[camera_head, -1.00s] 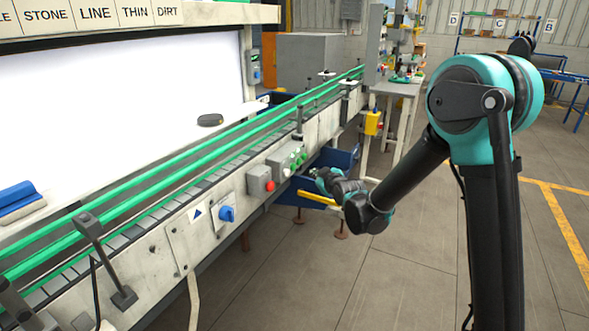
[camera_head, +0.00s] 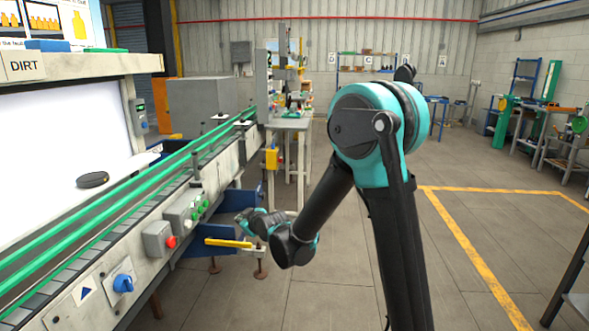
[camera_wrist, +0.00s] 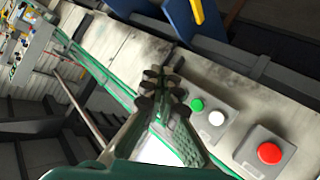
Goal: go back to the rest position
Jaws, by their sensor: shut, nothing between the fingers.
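My arm is teal and black and stands on the right of the conveyor in the head view, bent down toward the conveyor's side. My gripper (camera_head: 243,216) is at its end, small and partly hidden by the wrist, close to the conveyor's side panel. In the wrist view my gripper (camera_wrist: 162,78) has its dark fingers together with nothing between them. Behind them lie the conveyor's side and a box with green and white buttons (camera_wrist: 208,110). No object is held.
The conveyor (camera_head: 130,230) with green rails runs along the left. Floor right of my arm is open.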

